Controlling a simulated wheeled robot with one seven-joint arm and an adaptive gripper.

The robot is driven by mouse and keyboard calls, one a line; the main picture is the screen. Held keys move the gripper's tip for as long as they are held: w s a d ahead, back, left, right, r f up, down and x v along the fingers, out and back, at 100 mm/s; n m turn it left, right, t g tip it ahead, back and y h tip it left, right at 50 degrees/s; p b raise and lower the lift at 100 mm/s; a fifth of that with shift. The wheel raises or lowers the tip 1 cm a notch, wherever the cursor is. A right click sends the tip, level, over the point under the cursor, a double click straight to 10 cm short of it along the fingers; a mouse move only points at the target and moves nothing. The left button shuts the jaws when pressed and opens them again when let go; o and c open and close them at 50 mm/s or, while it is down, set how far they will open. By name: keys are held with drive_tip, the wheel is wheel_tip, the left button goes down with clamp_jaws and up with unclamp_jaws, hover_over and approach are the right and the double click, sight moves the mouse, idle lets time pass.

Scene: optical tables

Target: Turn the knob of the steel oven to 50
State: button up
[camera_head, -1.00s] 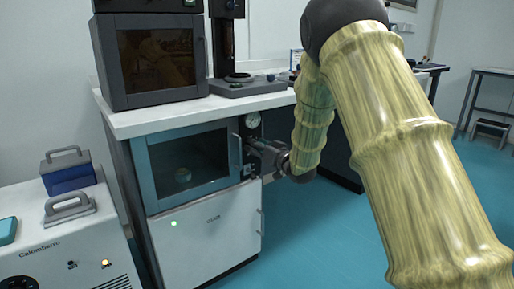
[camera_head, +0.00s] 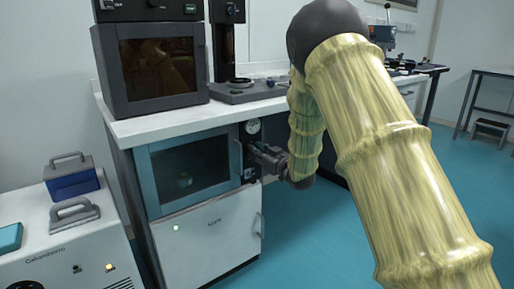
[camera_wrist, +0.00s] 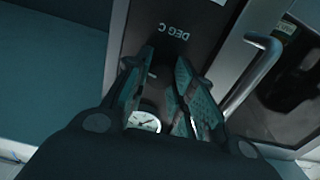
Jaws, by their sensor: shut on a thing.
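The steel oven (camera_head: 205,222) stands under the white bench, with a dark glass door and a narrow dark control panel on its right side. My gripper (camera_head: 254,159) reaches that panel from the right, below the round white gauge (camera_head: 253,127). In the wrist view my gripper (camera_wrist: 166,62) has its two fingers on either side of a dark knob on the panel and is shut on it. The fingers and shadow hide most of the knob, and its pointer and scale cannot be read. The upside-down print "DEG C" (camera_wrist: 172,32) shows beyond the fingertips.
The oven's door handle (camera_wrist: 252,72) is close beside my fingers. A dark-windowed oven (camera_head: 155,65) and a stand (camera_head: 235,85) rest on the bench. A Calomberro unit (camera_head: 60,255) stands at the left.

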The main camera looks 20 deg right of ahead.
drive_tip(key=shift+n+p, duration=1.45)
drive_tip(key=shift+n, duration=2.25)
drive_tip(key=o, duration=1.1)
drive_tip(key=shift+c, duration=0.2)
drive_tip(key=v, duration=1.2)
drive_tip(key=shift+f, duration=0.1)
